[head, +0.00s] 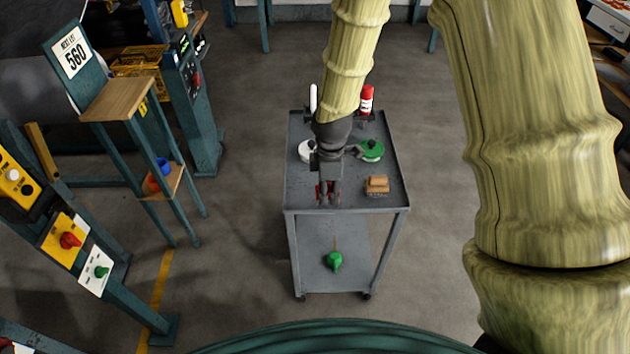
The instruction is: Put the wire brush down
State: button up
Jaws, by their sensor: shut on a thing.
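My gripper (329,194) hangs low over the near part of the top of the grey cart (298,194), pointing down. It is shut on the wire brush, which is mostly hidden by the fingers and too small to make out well. Small red parts show at the fingertips. I cannot tell whether the brush touches the cart top. A brown wooden-looking block (377,185) lies on the cart top to the right of my gripper.
A white round thing (306,151), a green round thing (371,150) and a red bottle (366,98) are on the cart, behind my gripper. A green tool (334,261) lies on the lower shelf. A stand (118,98) is at the left.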

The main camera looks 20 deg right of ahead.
send_over(314, 193)
jog(key=s, duration=0.2)
jog(key=shift+w+d+f+p, duration=0.2)
jog(key=shift+w+d+p, duration=0.05)
jog(key=shift+d+p, duration=0.1)
jog(key=shift+w+a+f+p, duration=0.3)
jog(key=shift+w+f+p, duration=0.15)
jog(key=shift+w+f, duration=0.3)
jog(key=shift+f+p, duration=0.55)
jog(key=shift+f, duration=0.35)
jog(key=shift+f, duration=0.1)
jog(key=o, duration=1)
jog(key=shift+f+b, duration=0.2)
jog(key=shift+b, duration=0.3)
jog(key=shift+s+a+r+b, duration=0.15)
jog(key=shift+r+b, duration=0.35)
jog(key=shift+r, duration=2.3)
jog(key=shift+s+r+b, duration=0.15)
jog(key=shift+r+b, duration=0.3)
jog(key=shift+r, duration=2.3)
